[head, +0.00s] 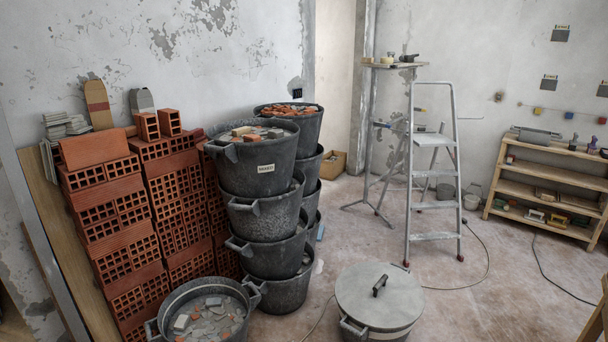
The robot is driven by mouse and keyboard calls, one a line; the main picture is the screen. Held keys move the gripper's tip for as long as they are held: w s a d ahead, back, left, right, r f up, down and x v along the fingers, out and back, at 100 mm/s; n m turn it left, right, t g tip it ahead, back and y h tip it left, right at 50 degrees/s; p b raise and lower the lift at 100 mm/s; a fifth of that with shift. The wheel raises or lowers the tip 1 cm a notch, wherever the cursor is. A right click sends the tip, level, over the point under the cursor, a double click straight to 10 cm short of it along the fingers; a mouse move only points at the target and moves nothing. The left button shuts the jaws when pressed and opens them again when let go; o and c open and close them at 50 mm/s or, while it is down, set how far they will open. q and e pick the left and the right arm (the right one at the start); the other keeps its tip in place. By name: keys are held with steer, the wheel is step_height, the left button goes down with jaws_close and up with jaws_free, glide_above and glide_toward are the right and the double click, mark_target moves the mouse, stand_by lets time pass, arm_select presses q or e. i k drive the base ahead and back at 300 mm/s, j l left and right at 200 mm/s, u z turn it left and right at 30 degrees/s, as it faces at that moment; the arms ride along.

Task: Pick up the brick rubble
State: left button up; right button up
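Red brick rubble (290,111) fills the top bucket (304,128) of the rear stack. The top bucket (258,168) of the front stack carries a small white label and holds mixed rubble (256,133), grey and tan pieces with some red ones. A low open bucket (166,323) at the bottom left holds mostly grey rubble (210,320) with a few orange-red bits. Neither of my grippers shows in the head view.
Hollow red bricks (97,203) are stacked against the left wall. A lidded bucket (380,300) stands at the bottom centre. A stepladder (434,206) stands behind it, with a cable on the floor. Wooden shelves (545,190) are at the right. The floor (490,290) at centre right is mostly clear.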

mark_target(250, 138)
steer(key=i+l+u, duration=0.1)
steer(key=i+u, duration=0.25)
steer(key=i+l+u, duration=0.35)
steer(key=i, duration=0.2)
steer(key=i+l+u, duration=0.2)
steer(key=i+u, duration=0.15)
steer(key=i, duration=0.05)
